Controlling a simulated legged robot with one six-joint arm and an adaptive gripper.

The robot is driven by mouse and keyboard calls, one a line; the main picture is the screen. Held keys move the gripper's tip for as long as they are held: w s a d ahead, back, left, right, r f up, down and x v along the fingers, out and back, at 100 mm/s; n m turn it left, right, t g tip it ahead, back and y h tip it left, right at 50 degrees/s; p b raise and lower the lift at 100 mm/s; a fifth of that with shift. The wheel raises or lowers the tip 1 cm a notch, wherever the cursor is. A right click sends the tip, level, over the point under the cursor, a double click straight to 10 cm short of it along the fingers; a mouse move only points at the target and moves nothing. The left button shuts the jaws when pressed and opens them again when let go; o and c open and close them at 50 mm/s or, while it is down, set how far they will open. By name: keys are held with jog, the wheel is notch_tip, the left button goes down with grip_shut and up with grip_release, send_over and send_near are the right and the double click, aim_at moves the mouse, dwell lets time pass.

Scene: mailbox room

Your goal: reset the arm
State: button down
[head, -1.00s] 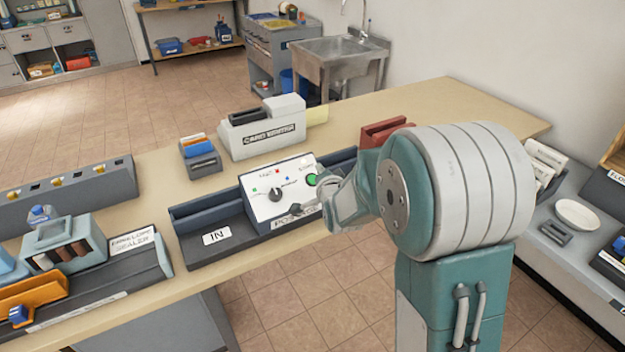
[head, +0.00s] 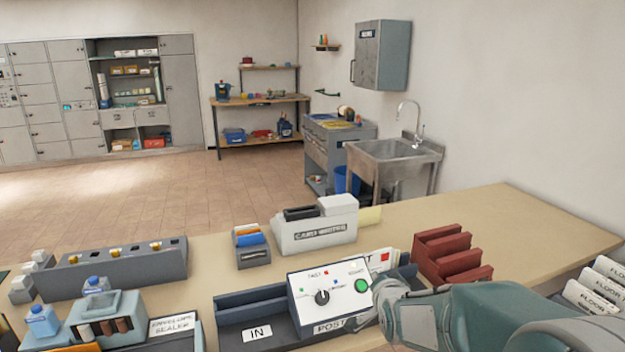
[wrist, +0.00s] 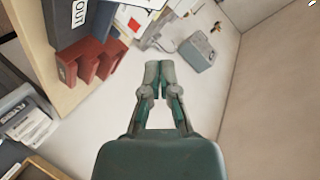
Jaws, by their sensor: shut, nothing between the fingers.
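My gripper (head: 384,302) is at the lower right of the head view, in front of the right end of the postage machine (head: 312,308). That machine has a white face with a dark knob (head: 322,297) and a green button (head: 361,286). From this view I cannot tell whether the gripper touches it. In the wrist view my gripper (wrist: 159,72) has its fingertips together, with nothing held between them. My arm covers the area right of the machine.
The beige counter holds a card writer (head: 318,228), a red rack (head: 447,254), an IN tray (head: 257,334) and an envelope sealer (head: 108,318). Envelopes (head: 374,268) stick up behind the machine. A wall rises on the right. The counter's back right is clear.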

jog(key=s+r+n+g, duration=0.2)
jog(key=s+n+g, duration=0.2)
jog(key=s, duration=1.1)
jog(key=s+r+n+g, duration=0.2)
jog(key=s+n+g, duration=0.2)
jog(key=s, duration=1.1)
jog(key=shift+s+n, duration=0.25)
jog(key=shift+n, duration=0.45)
